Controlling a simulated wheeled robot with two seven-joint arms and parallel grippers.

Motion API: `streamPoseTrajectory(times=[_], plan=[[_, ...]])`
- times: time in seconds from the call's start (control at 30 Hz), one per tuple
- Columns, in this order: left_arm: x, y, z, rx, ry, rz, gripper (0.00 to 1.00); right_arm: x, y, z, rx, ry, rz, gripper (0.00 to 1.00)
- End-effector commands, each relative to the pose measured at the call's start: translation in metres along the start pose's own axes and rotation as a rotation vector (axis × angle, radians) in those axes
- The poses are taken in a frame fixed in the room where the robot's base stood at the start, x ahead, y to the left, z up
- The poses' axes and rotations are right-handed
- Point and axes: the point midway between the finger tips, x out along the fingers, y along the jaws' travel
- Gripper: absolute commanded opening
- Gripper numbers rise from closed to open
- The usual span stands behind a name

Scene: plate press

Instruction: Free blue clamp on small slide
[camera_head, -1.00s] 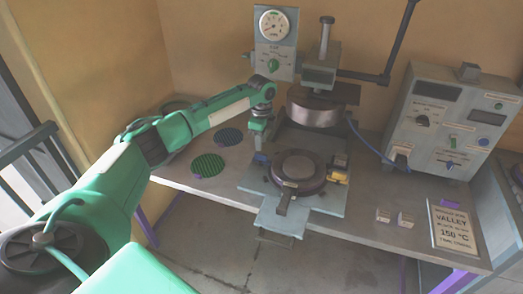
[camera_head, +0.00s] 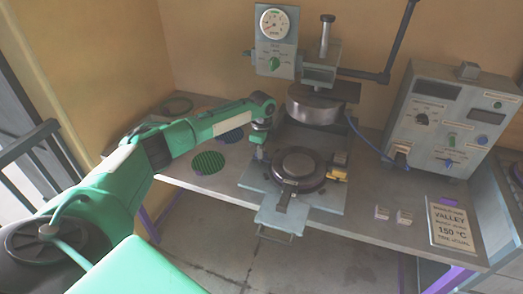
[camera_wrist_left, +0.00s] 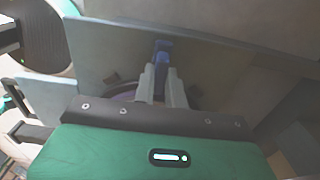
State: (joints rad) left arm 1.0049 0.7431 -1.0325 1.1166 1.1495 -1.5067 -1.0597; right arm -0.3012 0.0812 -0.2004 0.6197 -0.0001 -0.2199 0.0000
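The small slide (camera_head: 282,216) is a pale blue-grey plate at the front of the press, and a round dark mould (camera_head: 298,166) sits on the press base behind it. My left gripper (camera_head: 259,152) points down at the left edge of the base. In the left wrist view the blue clamp (camera_wrist_left: 163,50) stands upright at the tips of my left fingers (camera_wrist_left: 162,75). The fingers are close together, one on each side of its lower part. Whether they press on it cannot be told. In the head view the gripper mostly hides the clamp. My right gripper is not in view.
A yellow clamp (camera_head: 338,174) sits on the base's right side. A green disc (camera_head: 208,162) and a blue disc (camera_head: 230,136) lie left of the press. The press head (camera_head: 316,106) stands above and behind the mould. A control box (camera_head: 445,120) is at the right.

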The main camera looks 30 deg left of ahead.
Motion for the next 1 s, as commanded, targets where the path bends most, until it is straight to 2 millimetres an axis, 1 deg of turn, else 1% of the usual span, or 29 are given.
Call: streamPoseTrajectory(times=[0.27, 0.47, 0.67, 1.0], plan=[[-0.001, 0.0, 0.0, -0.029, -0.001, 0.002, 0.0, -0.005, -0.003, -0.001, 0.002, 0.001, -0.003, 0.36], [-0.003, 0.001, 0.0, -0.126, 0.0, 0.002, 0.0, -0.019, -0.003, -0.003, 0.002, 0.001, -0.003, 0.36], [-0.005, 0.001, -0.001, -0.29, 0.002, 0.003, 0.0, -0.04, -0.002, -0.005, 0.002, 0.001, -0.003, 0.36], [-0.004, 0.001, -0.001, -0.613, 0.001, 0.003, 0.0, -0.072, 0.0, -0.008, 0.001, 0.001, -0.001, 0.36]])
